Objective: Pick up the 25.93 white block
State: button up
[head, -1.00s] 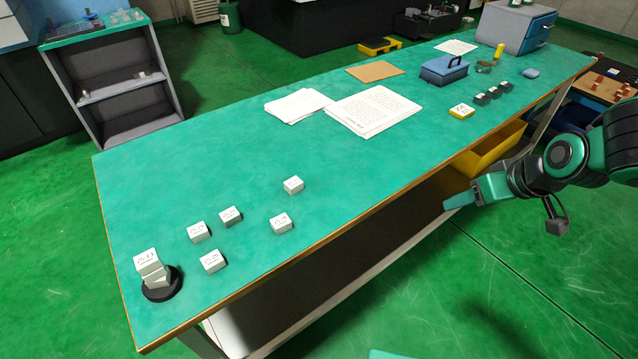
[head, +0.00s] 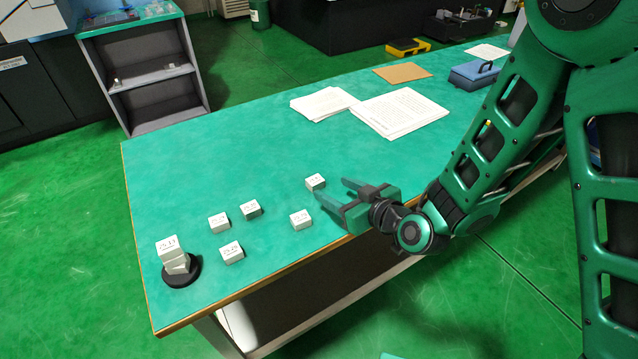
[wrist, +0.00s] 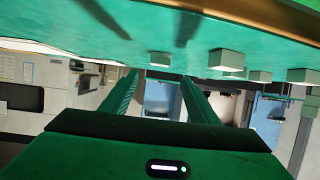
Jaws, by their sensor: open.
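Several small white blocks with printed numbers sit on the green workbench (head: 330,140). One block (head: 316,181) is just left of my gripper (head: 331,190); another block (head: 300,219) is nearer the front edge. Three more blocks (head: 250,208) stand further left. A top block (head: 168,246) rests on other white pieces on a black round base (head: 189,275) at the far left. The numbers are too small to read surely, so I cannot tell which block is 25.93. My gripper is open and empty. The wrist view, upside down, shows blocks (wrist: 226,60) beyond the fingers (wrist: 160,80).
Paper sheets (head: 400,112), a brown board (head: 402,74) and a blue box (head: 474,75) lie further back on the bench. A grey shelf (head: 150,85) stands behind the bench's left end. Bare bench lies between the blocks and the papers.

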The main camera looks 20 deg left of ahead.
aim_at(317, 181)
jog(key=shift+f+x, duration=0.2)
jog(key=shift+x, duration=4.15)
jog(key=shift+d, duration=0.1)
jog(key=shift+c, duration=0.3)
jog(key=c, duration=1.2)
jog(key=shift+c, duration=0.2)
jog(key=shift+r, duration=0.2)
